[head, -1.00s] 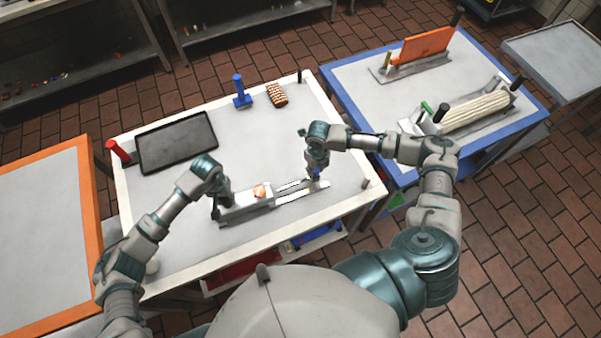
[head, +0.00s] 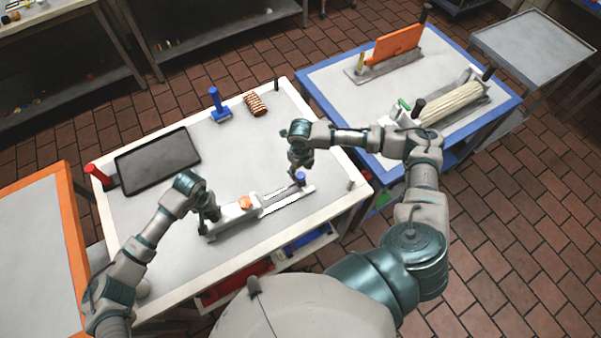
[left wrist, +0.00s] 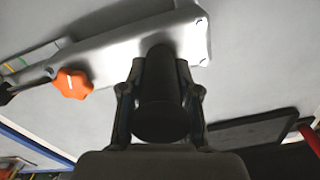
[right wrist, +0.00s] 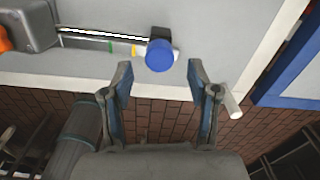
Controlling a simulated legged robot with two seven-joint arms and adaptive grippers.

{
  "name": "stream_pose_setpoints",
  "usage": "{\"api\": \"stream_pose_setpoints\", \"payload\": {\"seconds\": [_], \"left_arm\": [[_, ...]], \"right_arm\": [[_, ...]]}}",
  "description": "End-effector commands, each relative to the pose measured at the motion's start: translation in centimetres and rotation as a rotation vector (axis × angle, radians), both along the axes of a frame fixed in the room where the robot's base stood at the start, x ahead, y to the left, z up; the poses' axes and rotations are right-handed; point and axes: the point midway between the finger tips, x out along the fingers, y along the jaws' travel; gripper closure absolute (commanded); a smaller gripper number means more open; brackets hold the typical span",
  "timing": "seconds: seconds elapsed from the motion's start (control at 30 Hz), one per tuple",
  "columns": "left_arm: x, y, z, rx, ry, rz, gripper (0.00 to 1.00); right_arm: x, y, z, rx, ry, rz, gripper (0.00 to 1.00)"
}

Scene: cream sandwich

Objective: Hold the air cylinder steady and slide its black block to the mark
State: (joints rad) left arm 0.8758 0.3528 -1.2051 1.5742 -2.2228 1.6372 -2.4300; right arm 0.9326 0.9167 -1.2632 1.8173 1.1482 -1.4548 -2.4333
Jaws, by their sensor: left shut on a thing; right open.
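The air cylinder is a long grey device (head: 237,213) lying on the white table, with an orange knob (left wrist: 72,84) on its body and a slim rail toward its right end. My left gripper (head: 211,214) is shut on a black upright post (left wrist: 160,95) at the device's left end. A blue round knob (right wrist: 160,55) stands at the rail's far end, with a small black block (right wrist: 160,32) partly hidden behind it. Green (right wrist: 110,46) and yellow (right wrist: 134,50) marks lie on the rail. My right gripper (right wrist: 160,72) is open, its fingertips close to the blue knob, not gripping it.
A dark tray (head: 158,160), a red-handled tool (head: 97,174), a blue stand (head: 218,106) and a brown striped item (head: 255,104) sit farther back. A short white peg (right wrist: 232,104) stands near the table's edge. A blue-edged table (head: 345,115) stands to the right.

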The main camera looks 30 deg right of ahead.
Motion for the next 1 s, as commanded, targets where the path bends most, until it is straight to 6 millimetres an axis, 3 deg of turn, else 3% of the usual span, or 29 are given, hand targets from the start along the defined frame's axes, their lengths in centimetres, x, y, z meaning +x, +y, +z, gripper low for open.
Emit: {"api": "stream_pose_setpoints", "payload": {"seconds": [0.2, 0.4, 0.97, 1.0], "left_arm": [[0.0, 0.1, -0.1, 0.002, 0.000, 0.001, 1.00], [0.0, 0.1, -0.1, 0.001, 0.001, 0.001, 1.00], [0.0, 0.1, -0.1, 0.002, -0.001, 0.001, 1.00], [0.0, 0.1, -0.1, 0.002, -0.001, 0.001, 1.00]], "right_arm": [[0.1, -0.1, 5.0, 0.000, -0.003, -0.001, 0.40], [0.1, -0.1, 7.8, 0.000, -0.001, -0.001, 0.40], [0.1, -0.1, 8.4, 0.000, 0.001, -0.001, 0.40], [0.1, -0.1, 8.4, 0.000, 0.001, -0.001, 0.35]]}}
